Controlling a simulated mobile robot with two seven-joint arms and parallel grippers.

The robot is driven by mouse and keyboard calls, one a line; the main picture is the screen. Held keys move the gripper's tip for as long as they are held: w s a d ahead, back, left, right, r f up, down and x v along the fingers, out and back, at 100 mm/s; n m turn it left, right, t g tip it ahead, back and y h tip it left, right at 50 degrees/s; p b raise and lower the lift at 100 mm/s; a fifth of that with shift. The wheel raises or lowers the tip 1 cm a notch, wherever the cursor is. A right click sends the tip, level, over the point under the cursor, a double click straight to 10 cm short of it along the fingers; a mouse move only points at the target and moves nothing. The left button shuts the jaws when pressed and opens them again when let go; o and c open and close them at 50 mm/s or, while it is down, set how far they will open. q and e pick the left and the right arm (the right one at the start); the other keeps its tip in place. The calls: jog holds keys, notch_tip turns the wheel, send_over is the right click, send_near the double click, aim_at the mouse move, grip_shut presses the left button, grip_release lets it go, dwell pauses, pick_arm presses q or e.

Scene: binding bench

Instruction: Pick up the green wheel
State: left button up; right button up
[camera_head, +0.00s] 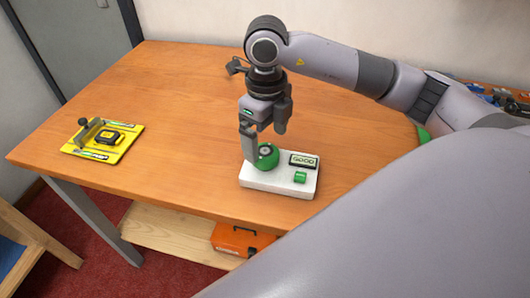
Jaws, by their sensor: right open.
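The green wheel (267,158) sits at the left of a white base (277,183) on the wooden bench. It is a round green piece with a grey centre, partly hidden by my gripper. My right gripper (263,146) hangs just above it, pointing down and open. One finger reaches down beside the wheel's left edge; I cannot tell if it touches. The other finger is above and to the right. My left gripper is not in view.
The base also carries a small "GOOD" sign (304,160) and a small green block (300,177). A yellow tray (82,147) with tools lies at the left. An orange case (236,238) is on the lower shelf (165,232). The bench (180,110) is clear between tray and base.

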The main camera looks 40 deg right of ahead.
aim_at(265, 151)
notch_tip(265, 151, down, 4)
jog(key=shift+s+a, duration=0.15)
jog(key=c, duration=1.2)
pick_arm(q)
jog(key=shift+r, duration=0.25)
pick_arm(e)
jog(key=shift+r, duration=0.2)
